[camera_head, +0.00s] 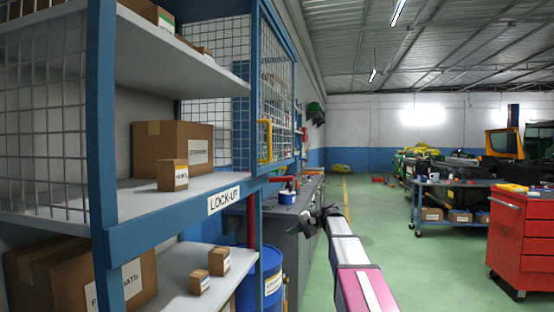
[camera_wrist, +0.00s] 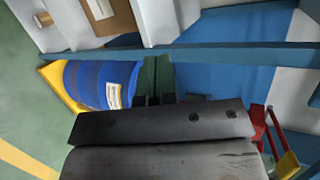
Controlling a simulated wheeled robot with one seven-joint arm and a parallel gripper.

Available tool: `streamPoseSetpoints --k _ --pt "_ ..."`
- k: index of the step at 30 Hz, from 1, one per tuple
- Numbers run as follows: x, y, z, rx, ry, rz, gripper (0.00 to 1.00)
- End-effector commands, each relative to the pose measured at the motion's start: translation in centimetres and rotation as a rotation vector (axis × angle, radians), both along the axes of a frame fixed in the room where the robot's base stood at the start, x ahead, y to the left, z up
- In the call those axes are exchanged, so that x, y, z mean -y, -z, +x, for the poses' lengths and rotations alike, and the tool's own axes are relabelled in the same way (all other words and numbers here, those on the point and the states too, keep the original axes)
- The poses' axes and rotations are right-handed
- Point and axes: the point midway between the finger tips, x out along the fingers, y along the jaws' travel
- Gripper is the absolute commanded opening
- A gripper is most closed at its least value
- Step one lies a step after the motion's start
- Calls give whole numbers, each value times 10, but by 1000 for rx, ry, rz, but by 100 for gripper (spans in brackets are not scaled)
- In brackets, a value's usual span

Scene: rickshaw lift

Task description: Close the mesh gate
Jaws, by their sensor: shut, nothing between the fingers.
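The mesh gate (camera_head: 279,90) is a blue-framed wire panel at the far end of the lock-up shelf front in the head view. A yellow handle (camera_head: 265,141) is on its near edge. The shelf front nearer to me is open, showing the shelves. My gripper (camera_head: 318,217) is shut and empty, in the aisle to the right of the shelving, below the handle and apart from it. In the wrist view its dark fingers (camera_wrist: 153,78) are together, with the blue drum beside them in the picture. The gate cannot be made out there.
The shelf unit's blue rail (camera_head: 160,223) bears a LOCK-UP sign. Cardboard boxes (camera_head: 172,147) stand on its shelves. A blue drum (camera_head: 272,275) is below. A grey bench (camera_head: 305,205) runs along the wall. A red tool cabinet (camera_head: 519,240) stands right; green floor (camera_head: 430,270) is free between.

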Motion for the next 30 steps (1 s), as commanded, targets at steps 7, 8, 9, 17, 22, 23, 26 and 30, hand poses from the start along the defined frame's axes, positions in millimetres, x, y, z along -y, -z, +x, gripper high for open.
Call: streamPoseSetpoints --k 7,8,9,17,22,23,26,30 --pt "20 -158 24 56 -127 244 0" --pt "24 -177 23 64 -146 270 0" --pt "28 -200 23 72 -171 302 0" --pt "49 -303 9 126 -302 436 0" --pt "50 -319 3 135 -328 458 0" --pt "48 -320 2 135 -329 459 0" --pt "38 -319 -2 135 -330 458 0" --pt "15 -318 -8 135 -330 458 0"
